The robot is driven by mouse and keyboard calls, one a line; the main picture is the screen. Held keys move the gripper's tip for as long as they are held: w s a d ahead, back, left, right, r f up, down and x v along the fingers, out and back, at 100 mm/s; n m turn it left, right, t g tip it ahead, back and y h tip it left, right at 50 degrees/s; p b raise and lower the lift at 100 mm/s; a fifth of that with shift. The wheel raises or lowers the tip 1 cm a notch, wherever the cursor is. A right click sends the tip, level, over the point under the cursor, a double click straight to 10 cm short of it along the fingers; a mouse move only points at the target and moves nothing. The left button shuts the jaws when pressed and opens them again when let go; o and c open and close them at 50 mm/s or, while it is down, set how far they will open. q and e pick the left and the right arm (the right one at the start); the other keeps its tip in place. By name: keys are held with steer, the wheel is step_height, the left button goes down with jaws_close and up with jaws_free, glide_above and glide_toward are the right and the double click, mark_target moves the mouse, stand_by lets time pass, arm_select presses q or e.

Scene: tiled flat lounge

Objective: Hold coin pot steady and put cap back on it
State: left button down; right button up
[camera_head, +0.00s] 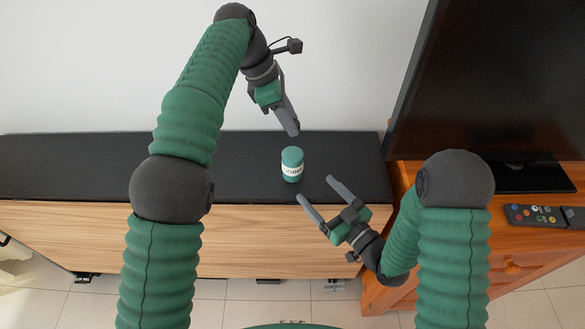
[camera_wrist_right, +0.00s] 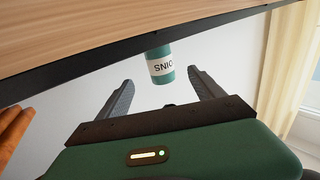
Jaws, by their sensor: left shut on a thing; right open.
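The coin pot (camera_head: 292,167) is a small teal cylinder with a white "COINS" label. It stands upright on the black top of the long cabinet, near the front edge. It also shows inverted in the right wrist view (camera_wrist_right: 161,66), beyond and between the fingers. My left gripper (camera_head: 293,131) points down behind and above the pot, apart from it, with its fingers close together, shut on the cap. The cap cannot be made out separately at the fingertips. My right gripper (camera_head: 317,189) is open and empty, in front of the pot and a little to its right.
The low cabinet's black top (camera_head: 75,165) is clear to the left of the pot. A white wall rises behind it. At right a dark television screen (camera_head: 490,80) and an orange wooden cabinet (camera_head: 500,230) stand close to my right arm. A remote (camera_head: 540,215) lies on that cabinet.

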mark_target(299, 171)
steer(key=x, duration=1.2)
jaws_close()
stand_by(0.3)
